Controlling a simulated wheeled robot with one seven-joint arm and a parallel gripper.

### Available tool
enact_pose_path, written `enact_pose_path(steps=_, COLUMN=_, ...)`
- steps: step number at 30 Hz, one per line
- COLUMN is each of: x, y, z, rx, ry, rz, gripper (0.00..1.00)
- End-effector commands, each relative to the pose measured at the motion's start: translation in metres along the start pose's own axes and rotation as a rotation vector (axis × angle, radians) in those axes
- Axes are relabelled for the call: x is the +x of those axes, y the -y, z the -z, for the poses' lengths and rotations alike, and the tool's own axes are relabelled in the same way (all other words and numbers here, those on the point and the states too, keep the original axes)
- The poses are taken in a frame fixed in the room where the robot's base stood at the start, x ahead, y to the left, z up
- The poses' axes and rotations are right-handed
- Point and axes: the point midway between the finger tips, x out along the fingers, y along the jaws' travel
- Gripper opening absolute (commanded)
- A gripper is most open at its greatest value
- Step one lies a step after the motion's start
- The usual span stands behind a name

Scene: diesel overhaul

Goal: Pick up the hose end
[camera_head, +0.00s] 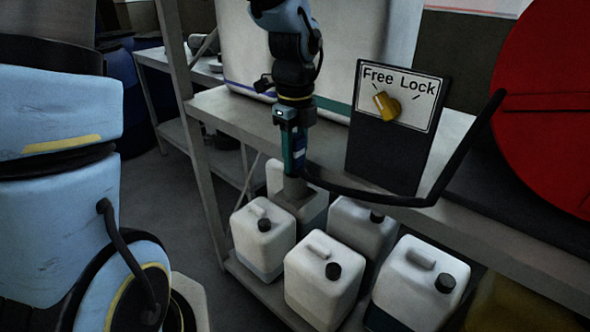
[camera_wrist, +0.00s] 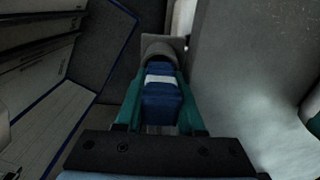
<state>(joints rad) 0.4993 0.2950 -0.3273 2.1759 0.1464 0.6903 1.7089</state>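My gripper (camera_head: 293,160) points down in front of the shelf edge in the head view. Its teal fingers press on both sides of a blue hose end with a white band (camera_wrist: 160,82), seen in the wrist view. A grey piece (camera_wrist: 163,46) lies beyond the fingertips, and it also shows below them in the head view. A black hose (camera_head: 380,198) runs from the hose end to the right, then up to the red reel (camera_head: 550,110). The far fingertip contact is partly hidden in the head view.
Several white canisters with black caps (camera_head: 320,280) stand on the lower shelf under my gripper. A black "Free Lock" panel with a yellow knob (camera_head: 388,150) stands on the upper shelf (camera_head: 235,112). A grey upright post (camera_head: 190,110) is to the left.

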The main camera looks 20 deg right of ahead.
Motion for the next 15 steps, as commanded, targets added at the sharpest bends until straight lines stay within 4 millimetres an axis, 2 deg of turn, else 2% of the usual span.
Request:
enact_pose_path(steps=1, x=-0.0001, y=-0.0001, z=0.0, rx=0.0, ry=0.0, rz=0.0, gripper=0.27)
enact_pose_path(steps=8, x=-0.0002, y=-0.0001, z=0.0, rx=0.0, ry=0.0, rz=0.0, gripper=0.01)
enact_pose_path(steps=15, x=-0.0002, y=-0.0002, z=0.0, rx=0.0, ry=0.0, rz=-0.001, gripper=0.0)
